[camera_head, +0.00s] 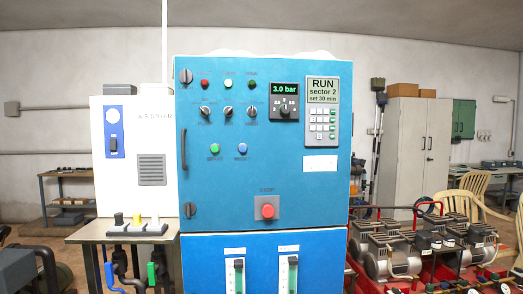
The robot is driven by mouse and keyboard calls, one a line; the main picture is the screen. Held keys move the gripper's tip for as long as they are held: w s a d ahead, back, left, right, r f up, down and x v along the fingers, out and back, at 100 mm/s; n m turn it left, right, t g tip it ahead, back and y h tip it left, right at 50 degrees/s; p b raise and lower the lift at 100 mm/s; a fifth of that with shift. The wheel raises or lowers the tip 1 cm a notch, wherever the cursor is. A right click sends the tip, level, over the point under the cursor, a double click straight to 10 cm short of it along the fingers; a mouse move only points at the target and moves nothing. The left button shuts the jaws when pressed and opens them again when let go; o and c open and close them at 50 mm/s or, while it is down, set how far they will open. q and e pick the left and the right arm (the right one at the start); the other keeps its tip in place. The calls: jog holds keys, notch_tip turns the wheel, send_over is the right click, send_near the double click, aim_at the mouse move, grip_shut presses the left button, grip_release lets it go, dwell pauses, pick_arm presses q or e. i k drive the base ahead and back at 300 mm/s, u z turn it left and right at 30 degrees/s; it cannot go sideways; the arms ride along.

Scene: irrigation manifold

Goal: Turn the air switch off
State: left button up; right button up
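A white box cabinet (134,190) stands at the left with faint, hard-to-read lettering. On it is a blue plate carrying a dark switch (113,145), with a round white disc above it. This may be the air switch, but I cannot read a label or tell its position. The blue control cabinet (220,185) beside it carries a row of three small black selector knobs (228,110) with labels too small to read. Neither of my grippers is in view.
The blue cabinet also has a gauge showing 3.0 bar (284,101), a keypad panel reading RUN sector 2 (322,104) and a red stop button (267,211). A metal table (90,232) with small valves (137,226) stands front left. Compressors (390,250) stand at right.

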aim_at(228, 111)
jog(key=k, duration=1.15)
jog(key=z, duration=0.75)
jog(key=i, duration=1.8)
jog(key=u, duration=0.85)
